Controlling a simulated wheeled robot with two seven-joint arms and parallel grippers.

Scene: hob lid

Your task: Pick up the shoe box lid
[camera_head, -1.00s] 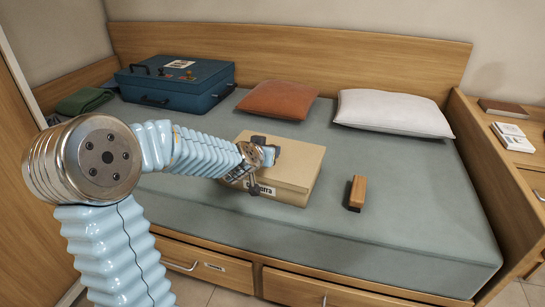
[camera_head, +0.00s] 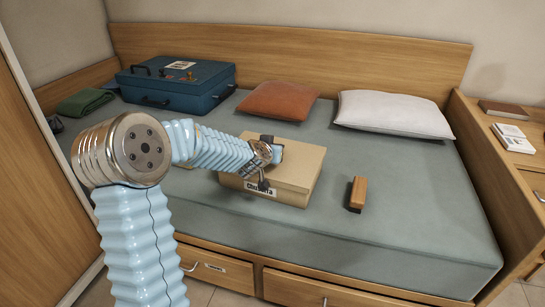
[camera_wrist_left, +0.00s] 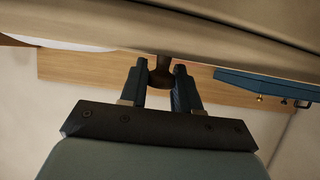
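The shoe box (camera_head: 297,187) is beige with a white label on its front and rests on the grey-green bed. Its lid (camera_head: 302,160) sits on top, level as far as I can tell. My left gripper (camera_head: 265,172) is over the lid's left part and hides its handle in the head view. In the left wrist view the lid (camera_wrist_left: 240,45) fills the top edge. My right gripper is out of view.
A wooden-handled block (camera_head: 357,193) lies on the bed right of the box. Behind are an orange pillow (camera_head: 278,100), a white pillow (camera_head: 393,114) and a blue case (camera_head: 178,88).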

